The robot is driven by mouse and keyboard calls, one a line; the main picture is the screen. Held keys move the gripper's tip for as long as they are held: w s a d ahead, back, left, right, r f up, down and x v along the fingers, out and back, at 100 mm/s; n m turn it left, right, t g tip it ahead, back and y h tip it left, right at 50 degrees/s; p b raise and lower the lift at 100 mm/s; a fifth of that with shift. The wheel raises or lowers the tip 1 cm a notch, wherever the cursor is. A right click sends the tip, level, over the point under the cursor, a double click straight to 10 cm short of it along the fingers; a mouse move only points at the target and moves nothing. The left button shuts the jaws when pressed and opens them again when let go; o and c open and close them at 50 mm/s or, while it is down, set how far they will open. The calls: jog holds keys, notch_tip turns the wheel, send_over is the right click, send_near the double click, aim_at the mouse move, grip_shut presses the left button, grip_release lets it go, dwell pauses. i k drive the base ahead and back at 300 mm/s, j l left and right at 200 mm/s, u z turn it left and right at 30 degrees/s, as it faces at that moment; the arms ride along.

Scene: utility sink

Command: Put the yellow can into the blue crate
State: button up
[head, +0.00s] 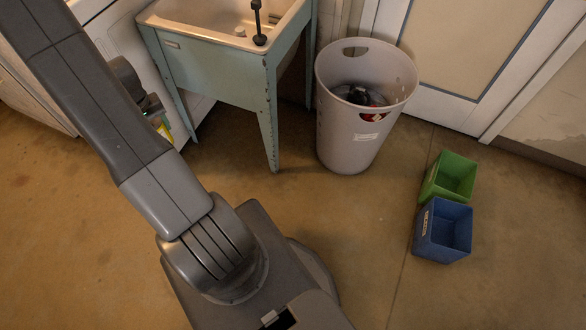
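The blue crate (442,231) stands on the floor at the right. It is open at the top and looks empty. My gripper (153,108) is at the left, mostly hidden behind my own arm, in front of the white appliance and left of the sink. Its fingers do not show clearly. No other yellow can is in view.
A green crate (452,177) stands right behind the blue crate. A tall grey bin (345,130) with things inside stands between them and the sink (215,65) on its green legged stand. A white door is behind. The floor in front of the bin is clear.

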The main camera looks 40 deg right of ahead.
aim_at(435, 236)
jog(key=k+z, duration=0.1)
jog(key=z, duration=2.65)
jog(key=i+j+z, duration=0.15)
jog(key=i+z, duration=0.15)
jog(key=i, duration=0.2)
jog(key=i+j+z, duration=0.25)
jog(key=i, duration=0.3)
jog(key=i+j, duration=0.4)
jog(key=i, duration=0.2)
